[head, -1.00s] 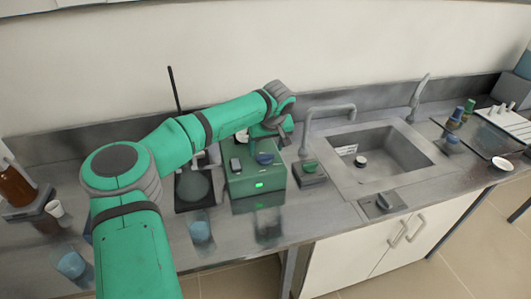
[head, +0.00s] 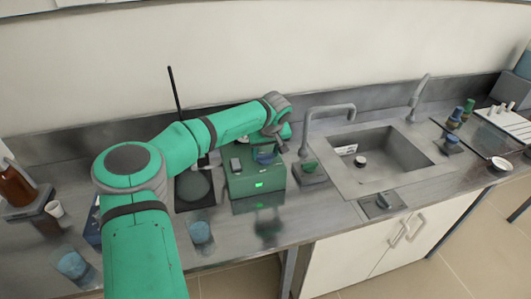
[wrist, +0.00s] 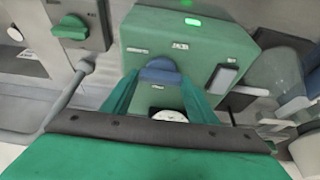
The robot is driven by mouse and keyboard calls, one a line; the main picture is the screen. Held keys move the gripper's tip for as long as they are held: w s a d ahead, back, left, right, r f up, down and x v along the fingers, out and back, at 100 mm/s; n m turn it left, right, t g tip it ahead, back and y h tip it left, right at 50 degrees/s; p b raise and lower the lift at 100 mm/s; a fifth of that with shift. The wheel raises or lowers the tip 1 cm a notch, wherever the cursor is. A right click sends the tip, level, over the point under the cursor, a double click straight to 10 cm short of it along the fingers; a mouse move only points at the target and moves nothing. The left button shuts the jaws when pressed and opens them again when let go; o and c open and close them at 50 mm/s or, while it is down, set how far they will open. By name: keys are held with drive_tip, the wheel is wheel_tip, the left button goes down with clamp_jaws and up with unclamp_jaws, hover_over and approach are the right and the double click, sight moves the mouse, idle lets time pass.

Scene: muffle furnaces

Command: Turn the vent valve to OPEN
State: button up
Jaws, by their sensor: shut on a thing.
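A green box (head: 243,182) with a lit green display stands on the counter left of the sink. On its top is a round blue knob (wrist: 158,71), also seen in the head view (head: 264,159), with small labels beside it that I cannot read. My gripper (wrist: 158,88) is over the box, its two teal fingers on either side of the knob and shut on it. In the head view my wrist partly covers the knob. I cannot read which setting the knob points to.
A grey plate with a green knob (wrist: 70,28) stands between the box and the sink (head: 378,158). A tap (head: 330,108) rises beside it. A dark switch (head: 236,164) is on the box top. Glassware stands left of the box.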

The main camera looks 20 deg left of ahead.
drive_tip(key=shift+s+d+f+m+h, duration=0.15)
drive_tip(key=shift+m+h, duration=0.15)
drive_tip(key=shift+m, duration=0.3)
drive_tip(key=shift+m+h, duration=0.4)
drive_tip(key=shift+m, duration=0.8)
drive_tip(key=m, duration=0.1)
drive_tip(key=m+h, duration=0.1)
drive_tip(key=m, duration=0.1)
drive_tip(key=m+h, duration=0.1)
drive_tip(key=m, duration=0.1)
drive_tip(key=shift+a+t, duration=0.3)
drive_tip(key=shift+a, duration=0.1)
drive_tip(key=m, duration=0.2)
drive_tip(key=m+h, duration=0.1)
drive_tip(key=m, duration=0.1)
drive_tip(key=shift+a+m+g+h, duration=0.1)
drive_tip(key=shift+m+g+h, duration=0.2)
drive_tip(key=shift+m+g, duration=0.1)
drive_tip(key=shift+w+a+m+g+h, duration=0.15)
drive_tip(key=shift+m+h, duration=0.1)
drive_tip(key=shift+m, duration=0.5)
drive_tip(key=shift+d+m+g+h, duration=0.1)
drive_tip(key=shift+m+g+h, duration=0.1)
drive_tip(key=shift+m, duration=0.6)
drive_tip(key=shift+w+a+m+g+h, duration=0.15)
drive_tip(key=shift+m+h, duration=0.1)
drive_tip(key=shift+m, duration=0.5)
drive_tip(key=shift+d, duration=0.15)
drive_tip(key=o, duration=1)
drive_tip(key=shift+o, duration=0.2)
